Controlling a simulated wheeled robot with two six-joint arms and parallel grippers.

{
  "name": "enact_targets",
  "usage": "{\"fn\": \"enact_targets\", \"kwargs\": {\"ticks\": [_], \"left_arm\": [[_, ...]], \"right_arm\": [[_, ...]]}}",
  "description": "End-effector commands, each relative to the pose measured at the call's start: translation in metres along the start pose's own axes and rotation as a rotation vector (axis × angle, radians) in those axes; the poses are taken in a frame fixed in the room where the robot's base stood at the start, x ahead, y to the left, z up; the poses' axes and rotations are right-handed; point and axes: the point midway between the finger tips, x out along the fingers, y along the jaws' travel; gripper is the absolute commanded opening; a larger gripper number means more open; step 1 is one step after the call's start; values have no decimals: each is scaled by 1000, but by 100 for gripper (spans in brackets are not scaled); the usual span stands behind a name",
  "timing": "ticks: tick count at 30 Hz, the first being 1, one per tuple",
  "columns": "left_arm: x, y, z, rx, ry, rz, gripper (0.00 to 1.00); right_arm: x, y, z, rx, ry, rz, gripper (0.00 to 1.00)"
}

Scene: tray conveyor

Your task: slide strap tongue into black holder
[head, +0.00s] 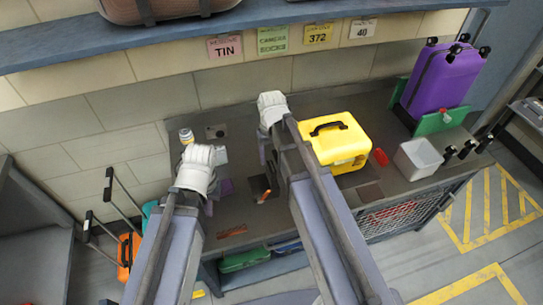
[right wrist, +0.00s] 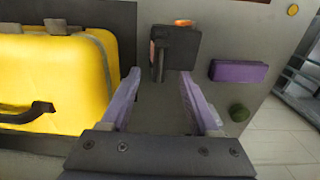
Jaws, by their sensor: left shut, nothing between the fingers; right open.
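The black holder (head: 259,184) is a dark square piece on the grey counter, left of the yellow case; it also shows in the right wrist view (right wrist: 182,46). A narrow dark piece with an orange edge (right wrist: 158,60) stands at its left side there; I cannot tell whether this is the strap tongue. A small orange tip (head: 264,197) shows at the holder's near edge. My right gripper (head: 266,157) is open and empty, its purple fingers (right wrist: 153,103) short of the holder. My left gripper (head: 209,207) is shut and empty, left of the holder.
The yellow case (head: 353,142) stands close to my right arm. A purple block (right wrist: 238,72) lies beside the holder, with a dark green round item (right wrist: 239,112) near it. A white bin (head: 418,160) and purple suitcase (head: 444,75) stand right. A shelf (head: 150,37) overhangs the back.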

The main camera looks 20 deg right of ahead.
Motion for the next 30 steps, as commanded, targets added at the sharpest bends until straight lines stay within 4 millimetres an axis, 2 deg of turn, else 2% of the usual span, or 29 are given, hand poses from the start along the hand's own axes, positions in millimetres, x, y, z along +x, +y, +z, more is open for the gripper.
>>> {"fn": "enact_targets", "kwargs": {"ticks": [1,5,22,26,30], "left_arm": [[-13,-1,1,0,0,0,0],[-20,-2,1,1,0,0,0],[-19,-2,1,1,0,0,0],[-13,-1,1,1,0,0,0],[-4,0,0,0,0,0,0]], "right_arm": [[-13,0,0,0,0,0,62],[-20,0,0,0,0,0,62],[-19,-2,2,-4,-1,1,62],[-13,-31,32,-65,-11,17,62],[-4,-73,83,-172,-28,53,62]]}}
